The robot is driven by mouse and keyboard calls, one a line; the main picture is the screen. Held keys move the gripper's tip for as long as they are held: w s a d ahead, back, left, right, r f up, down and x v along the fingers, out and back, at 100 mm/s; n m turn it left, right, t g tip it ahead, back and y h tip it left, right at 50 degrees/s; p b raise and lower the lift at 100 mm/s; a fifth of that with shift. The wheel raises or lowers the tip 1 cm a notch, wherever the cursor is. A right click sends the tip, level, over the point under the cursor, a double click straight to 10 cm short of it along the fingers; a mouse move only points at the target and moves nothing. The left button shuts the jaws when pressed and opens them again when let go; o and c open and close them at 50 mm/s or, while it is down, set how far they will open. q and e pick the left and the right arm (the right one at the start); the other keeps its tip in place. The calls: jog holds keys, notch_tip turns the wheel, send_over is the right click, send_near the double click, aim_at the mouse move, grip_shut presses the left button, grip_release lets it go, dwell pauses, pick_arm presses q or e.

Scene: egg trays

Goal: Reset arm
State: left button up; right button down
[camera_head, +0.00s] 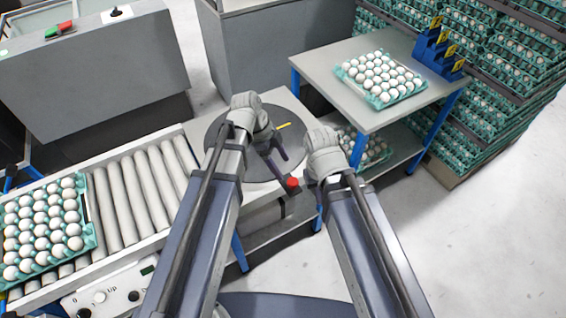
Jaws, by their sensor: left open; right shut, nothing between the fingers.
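My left arm reaches up from the bottom, and its gripper (279,165) is open, with dark fingers spread over the near right part of a round dark plate (228,170). Nothing shows between these fingers. My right arm reaches up beside it. Its gripper (306,179) is shut and empty, mostly hidden under the pale wrist, near the plate's right side. A red knob (292,184) shows between the two grippers; I cannot tell what it is fixed to. Both grippers are apart from the egg trays.
A teal tray of white eggs (92,241) sits on the roller conveyor (130,200) at left. Another egg tray (408,96) lies on the side table (330,65), beside blue holders (436,52). Tall egg stacks (490,110) stand at right. Floor at lower right is clear.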

dwell(0.4)
pick_arm(q)
jog(key=s+n+y+p, duration=0.1)
jog(key=s+n+y, duration=0.4)
jog(key=s+n, duration=0.4)
jog(key=n, duration=0.7)
jog(key=shift+s+f+t+y, duration=0.2)
jog(key=shift+f+t+y, duration=0.1)
jog(key=shift+d, duration=0.1)
